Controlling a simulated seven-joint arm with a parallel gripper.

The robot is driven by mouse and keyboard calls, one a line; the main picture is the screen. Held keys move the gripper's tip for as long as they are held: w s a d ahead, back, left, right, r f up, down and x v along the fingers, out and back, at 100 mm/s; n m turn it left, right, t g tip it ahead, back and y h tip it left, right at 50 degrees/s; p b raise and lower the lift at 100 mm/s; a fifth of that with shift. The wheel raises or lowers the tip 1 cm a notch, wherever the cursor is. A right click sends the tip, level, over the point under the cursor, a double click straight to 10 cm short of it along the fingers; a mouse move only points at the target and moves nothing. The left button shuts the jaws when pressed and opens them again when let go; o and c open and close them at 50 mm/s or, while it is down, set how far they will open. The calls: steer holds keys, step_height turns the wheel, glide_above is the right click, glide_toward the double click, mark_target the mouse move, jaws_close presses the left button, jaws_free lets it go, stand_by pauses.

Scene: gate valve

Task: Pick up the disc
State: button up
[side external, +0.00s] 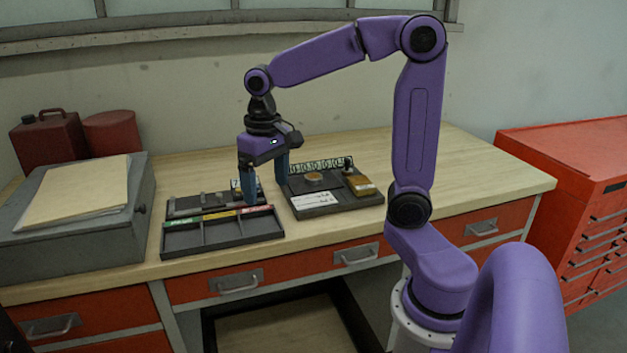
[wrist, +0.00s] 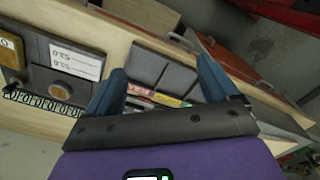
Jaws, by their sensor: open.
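My gripper (side external: 266,193) has two blue fingers spread apart with nothing between them. It points down over the right part of the dark parts tray (side external: 198,239), near the gap beside the dark board (side external: 333,208). A round brown piece (side external: 314,178) lies flat on that board, right of my gripper. It may be the disc, but I cannot be sure. In the wrist view the round piece (wrist: 61,88) is at the left, outside my open fingers (wrist: 160,68). Small grey parts (side external: 190,204) lie at the tray's back, partly hidden by a finger.
A brass-coloured block (side external: 361,185) and a white card (side external: 314,200) are on the board, with a numbered strip (side external: 320,166) behind. A grey box (side external: 85,235) with folders and a red can (side external: 48,141) stand left. The bench right of the board is clear.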

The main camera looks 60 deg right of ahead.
steer(key=w+d+r+m, duration=0.1)
steer(key=w+d+m, duration=0.3)
steer(key=d, duration=0.2)
step_height(320, 180, up, 4)
steer(key=m, duration=1.2)
glide_above(313, 176)
step_height(313, 176, down, 12)
steer(key=shift+w+a+f, duration=0.1)
steer(key=shift+f, duration=2.55)
steer(key=shift+d, duration=0.2)
steer(key=c, duration=1.5)
steer(key=shift+o, duration=0.2)
steer(key=shift+r, duration=0.15)
